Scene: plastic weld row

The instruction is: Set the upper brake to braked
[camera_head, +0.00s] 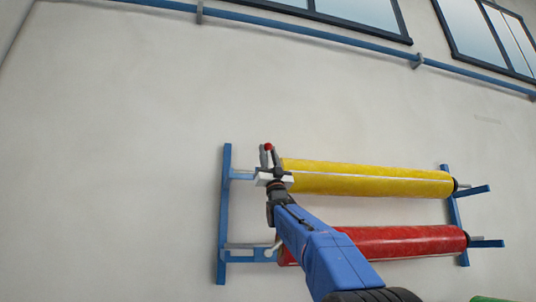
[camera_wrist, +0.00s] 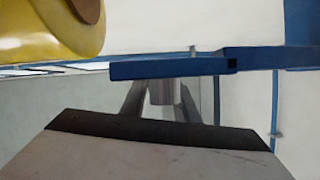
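The upper brake lever shows in the head view as a red knob (camera_head: 268,147) at the left end of the yellow roll (camera_head: 370,181). My gripper (camera_head: 269,157) is raised to it, with one finger on either side of the knob. In the wrist view my gripper (camera_wrist: 162,100) has its two fingers on either side of a grey cylinder (camera_wrist: 161,92), just under a blue bar (camera_wrist: 170,67). Whether the fingers press on it, I cannot tell. The lever's lower part and its pivot are hidden by my gripper.
A red roll (camera_head: 405,241) lies below the yellow one on the same blue rack (camera_head: 224,210). A pale lever end (camera_head: 269,253) shows low at its left, partly behind my arm. Blue rack arms stick out at the right. The wall left of the rack is clear.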

